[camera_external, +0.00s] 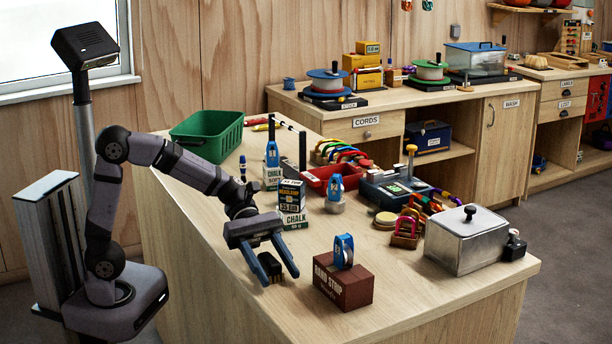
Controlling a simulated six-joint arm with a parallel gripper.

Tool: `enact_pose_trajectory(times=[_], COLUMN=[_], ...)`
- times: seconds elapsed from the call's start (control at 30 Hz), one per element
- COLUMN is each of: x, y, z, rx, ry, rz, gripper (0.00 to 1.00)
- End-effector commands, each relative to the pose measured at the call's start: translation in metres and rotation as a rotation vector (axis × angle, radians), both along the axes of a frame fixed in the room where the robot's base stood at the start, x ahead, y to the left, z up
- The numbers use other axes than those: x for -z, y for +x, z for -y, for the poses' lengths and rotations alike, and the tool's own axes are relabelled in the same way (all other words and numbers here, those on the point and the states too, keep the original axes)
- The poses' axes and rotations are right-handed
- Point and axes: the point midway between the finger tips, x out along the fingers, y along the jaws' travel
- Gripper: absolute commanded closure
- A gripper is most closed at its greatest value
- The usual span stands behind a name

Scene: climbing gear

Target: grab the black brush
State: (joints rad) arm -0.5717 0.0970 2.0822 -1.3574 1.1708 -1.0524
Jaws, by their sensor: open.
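A small black brush (270,266) with a tan lower edge lies on the wooden workbench near its front left edge. My gripper (280,278) points down toward the bench with its two blue fingers spread apart. The brush shows between the fingers, nearer the left one. I cannot tell from this view whether the fingers touch it or how high they are above the bench. Nothing is visibly held.
A green basket (206,135) and a metal-lidded box (473,242) are farther off.

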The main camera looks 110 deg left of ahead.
Motion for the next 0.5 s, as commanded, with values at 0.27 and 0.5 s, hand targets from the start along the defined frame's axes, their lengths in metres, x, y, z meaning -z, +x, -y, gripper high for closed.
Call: enact_pose_trajectory(times=[0.27,0.5], x=[0.0024,0.0023], y=[0.0043,0.0041], z=[0.0041,0.004], rx=[-0.001,-0.001], ry=[0.002,0.002], rz=[0.0,0.0], gripper=[0.53,0.93])
